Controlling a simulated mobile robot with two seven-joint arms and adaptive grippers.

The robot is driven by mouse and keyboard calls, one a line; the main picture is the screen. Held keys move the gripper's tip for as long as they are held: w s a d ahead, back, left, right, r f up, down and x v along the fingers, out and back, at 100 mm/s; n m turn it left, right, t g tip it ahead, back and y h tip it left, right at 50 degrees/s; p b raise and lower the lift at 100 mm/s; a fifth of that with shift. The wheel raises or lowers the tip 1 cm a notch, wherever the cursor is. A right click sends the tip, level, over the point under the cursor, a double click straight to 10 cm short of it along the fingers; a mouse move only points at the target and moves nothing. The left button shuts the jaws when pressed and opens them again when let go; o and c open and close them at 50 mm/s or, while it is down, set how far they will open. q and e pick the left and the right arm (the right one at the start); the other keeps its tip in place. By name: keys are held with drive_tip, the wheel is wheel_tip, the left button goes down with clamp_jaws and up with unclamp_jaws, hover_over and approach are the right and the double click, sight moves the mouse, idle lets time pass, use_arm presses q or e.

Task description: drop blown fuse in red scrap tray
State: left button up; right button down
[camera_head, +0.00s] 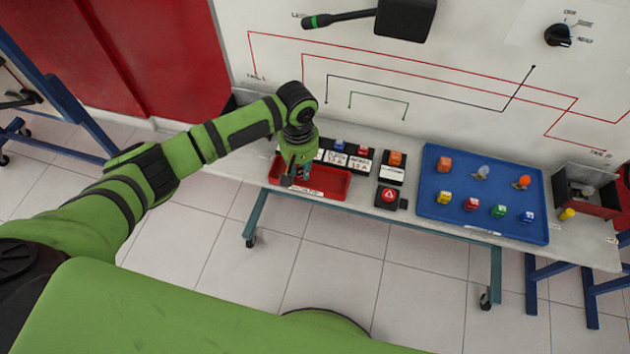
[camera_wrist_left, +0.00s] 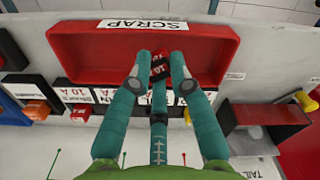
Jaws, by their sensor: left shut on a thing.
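The red scrap tray (camera_head: 335,190) stands at the left end of the bench. It fills the upper part of the left wrist view (camera_wrist_left: 85,50), with a white SCRAP label on its rim. My left gripper (camera_head: 296,177) is over the left part of the tray, pointing down. In the left wrist view, my teal fingers (camera_wrist_left: 160,72) are shut on a small red and dark fuse (camera_wrist_left: 159,66), seen against the tray's inside. I cannot tell the exact height of the fuse above the tray floor. My right gripper is not in view.
Behind the tray is a row of black labelled fuse holders (camera_head: 350,158). To the right are a red warning button (camera_head: 388,196), a blue tray (camera_head: 432,185) with several coloured fuses and bulbs, and a dark open box (camera_head: 590,203). A wall panel (camera_head: 450,70) rises behind the bench.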

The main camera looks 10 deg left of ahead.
use_arm(q)
drive_tip(key=o, duration=0.9)
wheel_tip(320, 180, up, 12)
drive_tip(key=shift+r, duration=0.1)
idle(0.3)
